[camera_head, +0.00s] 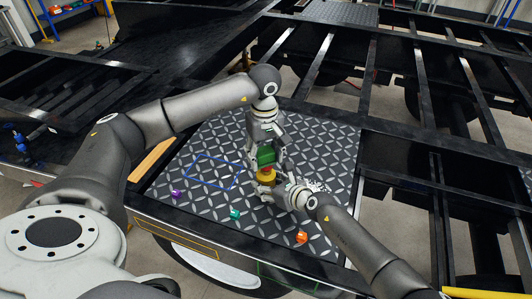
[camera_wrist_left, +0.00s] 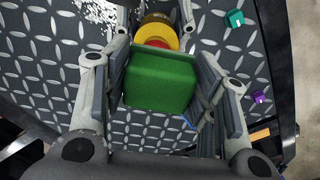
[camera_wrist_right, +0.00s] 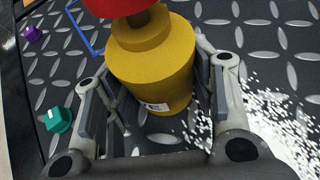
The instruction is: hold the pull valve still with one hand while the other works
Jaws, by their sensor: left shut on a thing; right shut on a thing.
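The pull valve shows a stepped yellow body (camera_head: 265,178) with a red part (camera_head: 265,168) on it, standing on the diamond-plate panel. A green block (camera_head: 264,155) is at the red part; I cannot tell whether they are joined. My left gripper (camera_head: 266,151) is shut on the green block, which also shows in the left wrist view (camera_wrist_left: 160,82). My right gripper (camera_head: 270,189) is shut around the yellow body, seen close in the right wrist view (camera_wrist_right: 152,72). The red part is cut off at the top there (camera_wrist_right: 117,7). The fingers hide the valve's sides.
Small purple (camera_head: 176,193), teal (camera_head: 235,214) and orange (camera_head: 302,237) pieces lie on the panel (camera_head: 205,211). White granules (camera_wrist_right: 275,115) are scattered beside the right gripper. A blue outline (camera_head: 213,171) marks clear plate at left. Dark frame beams border the panel.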

